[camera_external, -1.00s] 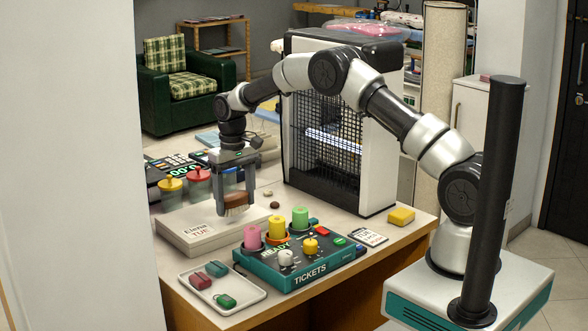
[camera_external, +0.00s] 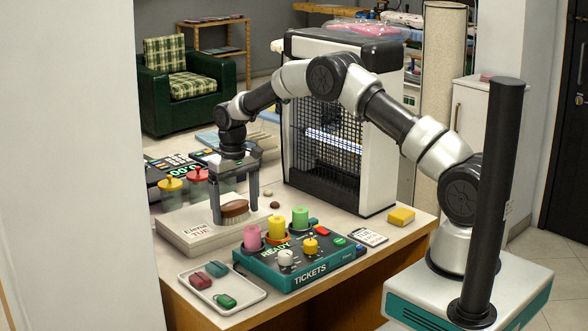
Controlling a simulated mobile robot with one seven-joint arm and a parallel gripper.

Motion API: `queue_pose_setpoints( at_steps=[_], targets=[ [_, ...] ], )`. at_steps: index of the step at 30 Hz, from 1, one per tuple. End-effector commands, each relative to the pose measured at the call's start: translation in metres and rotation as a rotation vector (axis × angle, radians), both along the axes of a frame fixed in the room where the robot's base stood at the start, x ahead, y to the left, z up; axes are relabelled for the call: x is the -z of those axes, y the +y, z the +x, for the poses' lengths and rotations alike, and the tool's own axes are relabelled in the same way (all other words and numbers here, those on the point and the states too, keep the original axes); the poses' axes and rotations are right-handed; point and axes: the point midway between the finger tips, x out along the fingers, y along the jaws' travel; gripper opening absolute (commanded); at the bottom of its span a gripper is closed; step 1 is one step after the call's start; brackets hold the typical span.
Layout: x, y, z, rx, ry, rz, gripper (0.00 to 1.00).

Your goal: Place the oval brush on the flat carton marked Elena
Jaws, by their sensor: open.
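The oval brush (camera_external: 235,209), with a brown wooden back and pale bristles, rests on the right part of the flat carton (camera_external: 181,238). The carton is pale and low, with a label reading "Elena TUE" on its top. My gripper (camera_external: 235,217) is open, pointing down, with its fingers on either side of the brush. I cannot tell whether either finger touches the brush.
A teal tickets box (camera_external: 311,270) with coloured cylinders stands in front, beside a white tray (camera_external: 247,301) with small tags. A yellow block (camera_external: 401,217) and a small card (camera_external: 368,237) lie right. Jars stand behind the carton. A tall caged heater-like unit (camera_external: 330,150) stands behind.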

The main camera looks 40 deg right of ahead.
Motion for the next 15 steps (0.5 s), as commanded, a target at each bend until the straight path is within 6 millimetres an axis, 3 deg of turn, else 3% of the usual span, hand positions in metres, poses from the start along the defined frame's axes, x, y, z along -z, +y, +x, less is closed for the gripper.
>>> queue_pose_setpoints(
  at_steps=[15],
  targets=[
    [-0.097, 0.0, 0.001, 0.0, -0.004, 0.0, 0.86]
  ],
)
